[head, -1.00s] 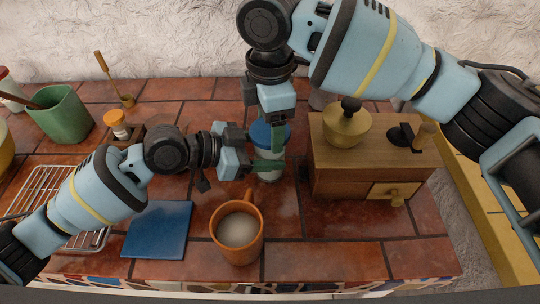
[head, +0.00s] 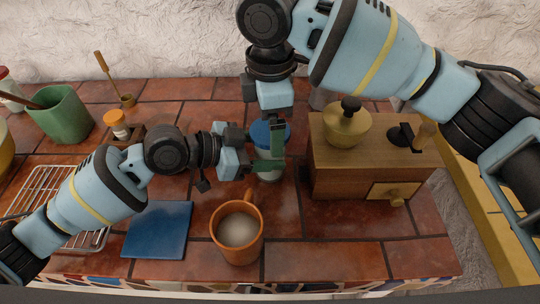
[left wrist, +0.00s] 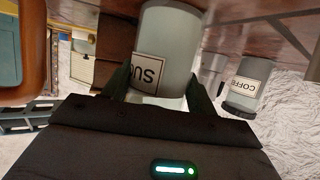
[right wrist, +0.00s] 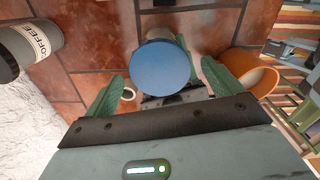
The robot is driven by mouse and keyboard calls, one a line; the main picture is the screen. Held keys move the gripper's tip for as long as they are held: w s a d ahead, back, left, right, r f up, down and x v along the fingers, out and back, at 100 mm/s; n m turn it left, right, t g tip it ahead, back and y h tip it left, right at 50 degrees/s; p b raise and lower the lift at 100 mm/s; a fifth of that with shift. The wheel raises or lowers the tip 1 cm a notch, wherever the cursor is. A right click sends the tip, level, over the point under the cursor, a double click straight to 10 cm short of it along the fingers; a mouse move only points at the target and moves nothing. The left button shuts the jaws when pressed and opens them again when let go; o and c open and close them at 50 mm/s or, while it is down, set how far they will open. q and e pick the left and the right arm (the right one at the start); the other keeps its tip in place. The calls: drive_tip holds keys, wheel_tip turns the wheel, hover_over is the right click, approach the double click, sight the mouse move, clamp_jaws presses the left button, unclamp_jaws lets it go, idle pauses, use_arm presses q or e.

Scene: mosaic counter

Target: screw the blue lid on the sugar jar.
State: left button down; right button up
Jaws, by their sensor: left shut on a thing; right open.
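The sugar jar (head: 268,176) stands upright on the tiled counter, mostly hidden by my grippers in the head view. Its partly visible label shows in the left wrist view (left wrist: 165,50). The blue lid (head: 261,132) sits on top of the jar; from above it shows as a round blue disc in the right wrist view (right wrist: 160,68). I cannot tell how tightly it is seated. My left gripper (head: 257,164) is shut on the jar's body from the left. My right gripper (right wrist: 160,86) points down over the lid, open, with one finger on either side of it.
An orange mug (head: 249,253) stands in front of the jar, and a blue board (head: 157,232) lies front left. A wooden grinder (head: 330,180) stands close on the right. A coffee jar (right wrist: 30,45) is nearby. A green cup (head: 62,118) and wire rack (head: 45,183) are left.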

wheel_tip(320, 180, up, 4)
drive_tip(key=shift+r, duration=0.1)
drive_tip(key=shift+c, duration=0.3)
drive_tip(key=shift+r+n, duration=0.55)
drive_tip(key=shift+n, duration=0.55)
wheel_tip(320, 180, up, 2)
drive_tip(key=n, duration=0.4)
drive_tip(key=shift+r+n, duration=0.15)
drive_tip(key=shift+n, duration=0.15)
drive_tip(key=shift+f, duration=4.05)
drive_tip(key=shift+c, duration=0.5)
